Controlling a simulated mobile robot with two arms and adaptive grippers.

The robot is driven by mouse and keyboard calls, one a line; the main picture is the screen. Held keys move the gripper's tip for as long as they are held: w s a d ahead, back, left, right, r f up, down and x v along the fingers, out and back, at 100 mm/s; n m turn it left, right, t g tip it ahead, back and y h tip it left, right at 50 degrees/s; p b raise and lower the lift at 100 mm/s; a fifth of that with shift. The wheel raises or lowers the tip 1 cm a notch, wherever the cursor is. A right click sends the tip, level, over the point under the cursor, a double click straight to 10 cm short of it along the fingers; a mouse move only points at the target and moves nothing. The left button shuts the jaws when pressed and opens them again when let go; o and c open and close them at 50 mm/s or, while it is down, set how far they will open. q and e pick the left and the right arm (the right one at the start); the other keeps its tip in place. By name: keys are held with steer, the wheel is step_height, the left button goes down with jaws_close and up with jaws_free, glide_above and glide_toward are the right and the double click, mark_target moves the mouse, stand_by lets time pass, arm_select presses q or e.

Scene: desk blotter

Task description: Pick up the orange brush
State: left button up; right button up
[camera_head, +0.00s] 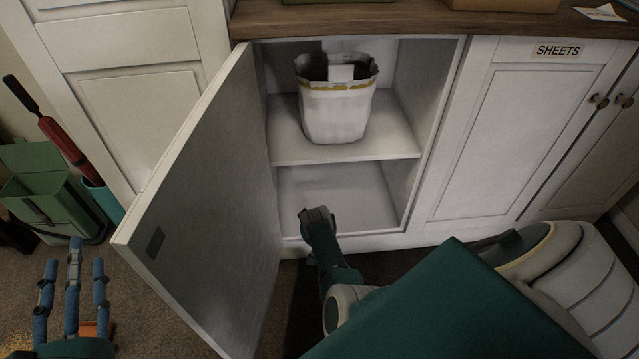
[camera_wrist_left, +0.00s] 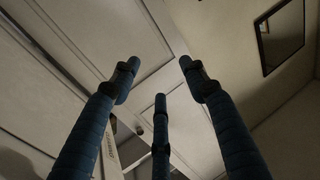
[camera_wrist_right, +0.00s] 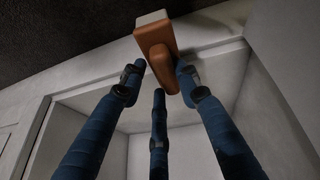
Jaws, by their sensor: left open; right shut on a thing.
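The orange brush (camera_wrist_right: 158,62), with a pale end, shows at the top of the right wrist view. My right gripper (camera_wrist_right: 157,85) is shut on it, its blue fingers around the brush's lower part. In the head view the brush and right fingers cannot be made out; my right arm reaches toward the open cabinet. My left gripper (camera_head: 73,265) is open and empty at the lower left, fingers pointing up. It also shows in the left wrist view (camera_wrist_left: 158,80), with nothing between its fingers.
An open cabinet door (camera_head: 205,205) stands between my arms. Inside the cabinet, a white bin (camera_head: 337,110) is on the shelf (camera_head: 390,140); the compartment below looks empty. A green container (camera_head: 45,190) stands at left. An orange patch (camera_head: 88,329) shows low behind my left gripper.

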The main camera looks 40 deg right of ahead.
steer(key=s+p, duration=0.1)
steer(key=s+a+p, duration=0.1)
steer(key=shift+s, duration=0.4)
arm_select(q)
steer(key=s+a+f+g+y, duration=0.1)
steer(key=s+f+g, duration=0.1)
steer(key=f, duration=0.4)
steer(key=s+a+f+g+y, duration=0.1)
steer(key=s+a+f+g, duration=0.1)
steer(key=f, duration=0.5)
steer(key=shift+s+g, duration=0.55)
steer(key=shift+g, duration=0.85)
arm_select(e)
steer(key=shift+s, duration=0.15)
arm_select(q)
steer(key=shift+f, duration=0.1)
arm_select(e)
steer(key=o, duration=0.5)
steer(key=c, duration=0.3)
steer(key=shift+s, duration=0.1)
steer(key=shift+c, duration=0.2)
